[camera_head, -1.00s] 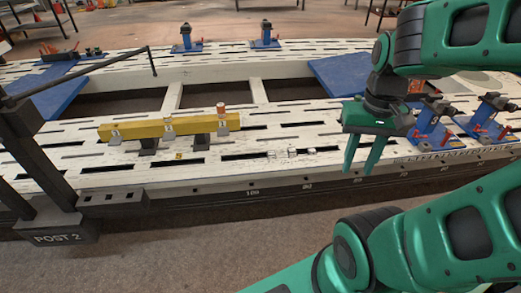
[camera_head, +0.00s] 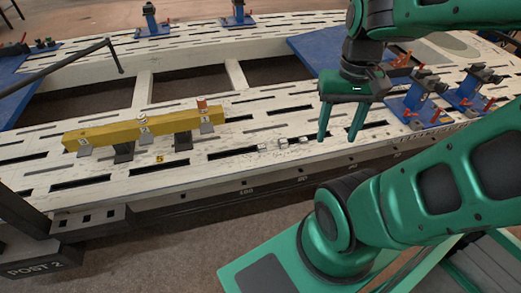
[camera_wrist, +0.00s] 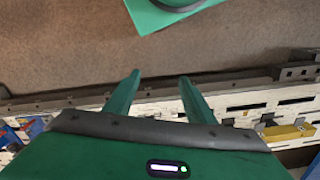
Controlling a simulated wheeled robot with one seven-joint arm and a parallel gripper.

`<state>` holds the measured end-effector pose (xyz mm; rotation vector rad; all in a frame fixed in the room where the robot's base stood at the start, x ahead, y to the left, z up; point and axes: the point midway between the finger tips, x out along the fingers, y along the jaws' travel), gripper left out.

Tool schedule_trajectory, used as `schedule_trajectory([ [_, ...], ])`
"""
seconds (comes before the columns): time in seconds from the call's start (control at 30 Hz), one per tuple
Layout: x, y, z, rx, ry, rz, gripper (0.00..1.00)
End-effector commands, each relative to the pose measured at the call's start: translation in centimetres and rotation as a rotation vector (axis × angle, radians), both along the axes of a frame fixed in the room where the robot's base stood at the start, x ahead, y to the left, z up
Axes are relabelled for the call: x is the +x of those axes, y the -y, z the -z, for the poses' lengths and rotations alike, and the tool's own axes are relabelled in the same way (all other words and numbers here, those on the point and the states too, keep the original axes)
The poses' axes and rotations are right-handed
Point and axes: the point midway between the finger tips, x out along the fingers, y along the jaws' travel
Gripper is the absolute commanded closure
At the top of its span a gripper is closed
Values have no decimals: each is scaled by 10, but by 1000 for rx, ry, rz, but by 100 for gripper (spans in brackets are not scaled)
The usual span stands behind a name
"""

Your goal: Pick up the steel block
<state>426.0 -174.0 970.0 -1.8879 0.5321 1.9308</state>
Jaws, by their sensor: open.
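Several small pale grey blocks (camera_head: 283,143) lie in a short row on the white slotted bench top, near its front edge. They are too small to tell which is the steel block. My gripper (camera_head: 337,138) is open and empty, fingers pointing down, just right of this row and apart from it. In the wrist view my gripper (camera_wrist: 160,76) shows its two fingers spread with nothing between them, over the bench's front edge and the floor.
Blue clamp fixtures (camera_head: 412,103) stand to the right. A dark post foot (camera_head: 30,262) stands front left.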

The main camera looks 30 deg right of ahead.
Motion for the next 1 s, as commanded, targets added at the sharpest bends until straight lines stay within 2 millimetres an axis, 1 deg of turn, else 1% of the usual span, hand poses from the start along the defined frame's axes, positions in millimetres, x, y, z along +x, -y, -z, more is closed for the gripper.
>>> schedule_trajectory([
  [0.03,-4,1,-3,-3,17,0,42],
  [0.07,-1,2,-2,-5,20,-4,42],
  [0.17,21,9,3,-18,41,-37,42],
  [0.27,55,17,13,-38,79,-90,42],
  [0.3,71,20,17,-46,98,-115,42],
  [0.37,97,24,26,-59,132,-153,42],
  [0.4,114,27,32,-66,152,-176,42],
  [0.47,139,30,41,-77,187,-213,42],
  [0.5,156,32,49,-82,209,-234,42],
  [0.57,180,34,59,-90,245,-267,42],
  [0.6,196,35,67,-95,267,-288,42],
  [0.67,220,36,79,-101,303,-317,42],
  [0.7,235,37,87,-106,326,-335,42],
  [0.77,257,37,101,-112,363,-360,42],
  [0.8,271,37,109,-115,388,-377,42],
  [1.0,336,34,157,-131,514,-441,42],
])
